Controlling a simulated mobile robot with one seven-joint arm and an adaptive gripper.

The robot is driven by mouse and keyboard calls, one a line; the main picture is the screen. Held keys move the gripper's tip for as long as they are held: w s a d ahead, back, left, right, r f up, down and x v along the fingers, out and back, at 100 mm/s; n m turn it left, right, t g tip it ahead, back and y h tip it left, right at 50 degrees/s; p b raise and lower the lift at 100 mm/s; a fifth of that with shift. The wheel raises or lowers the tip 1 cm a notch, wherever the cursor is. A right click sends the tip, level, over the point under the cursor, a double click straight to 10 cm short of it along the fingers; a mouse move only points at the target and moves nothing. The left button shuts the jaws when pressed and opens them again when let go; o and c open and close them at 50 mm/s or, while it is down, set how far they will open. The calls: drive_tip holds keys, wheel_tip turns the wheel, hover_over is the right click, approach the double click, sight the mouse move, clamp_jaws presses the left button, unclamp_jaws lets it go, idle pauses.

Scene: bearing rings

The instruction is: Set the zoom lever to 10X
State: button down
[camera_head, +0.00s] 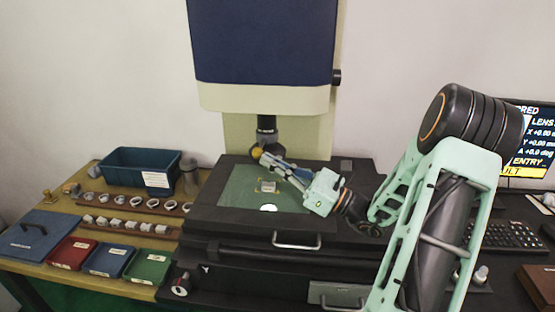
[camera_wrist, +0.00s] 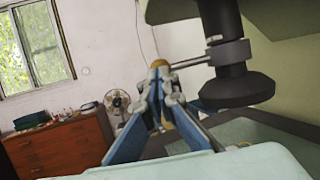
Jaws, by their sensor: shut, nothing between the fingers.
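The zoom lever is a thin metal rod (camera_wrist: 190,62) coming out of a grey collar on the black lens (camera_wrist: 230,75), pointing left in the wrist view. Its yellow ball knob (camera_head: 256,152) shows beside the lens (camera_head: 267,130) in the head view. In the wrist view the knob is mostly hidden behind my fingertips. My gripper (camera_wrist: 161,78) is shut and empty, with its tips right at the knob end of the lever. I cannot tell whether they touch it. My gripper (camera_head: 268,160) also shows just under the lens in the head view. No zoom markings are readable.
The microscope's glass stage (camera_head: 235,195) lies below, with a small part on it. A blue bin (camera_head: 140,158), rows of rings (camera_head: 140,202) and coloured trays (camera_head: 108,260) stand at the left. A monitor (camera_head: 535,140) and keyboard (camera_head: 510,237) are at the right.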

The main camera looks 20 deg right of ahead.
drive_tip(key=shift+w+a+r+m+t+h+p, duration=0.1)
drive_tip(key=shift+w+a+m+t+h+p, duration=0.05)
drive_tip(key=shift+a+m+t+h+p, duration=0.3)
drive_tip(key=shift+w+a+r+m+t+h+p, duration=0.15)
drive_tip(key=shift+a+m+t+h+p, duration=0.2)
drive_tip(key=shift+h, duration=0.3)
drive_tip(key=shift+w+a+f+p, duration=0.15)
drive_tip(key=shift+w+a+p, duration=0.25)
drive_tip(key=shift+w+a, duration=0.35)
drive_tip(key=shift+w+a+f+p, duration=0.1)
drive_tip(key=shift+w+a+p, duration=0.35)
drive_tip(key=shift+a, duration=0.5)
drive_tip(key=shift+w, duration=0.1)
drive_tip(key=shift+f, duration=0.1)
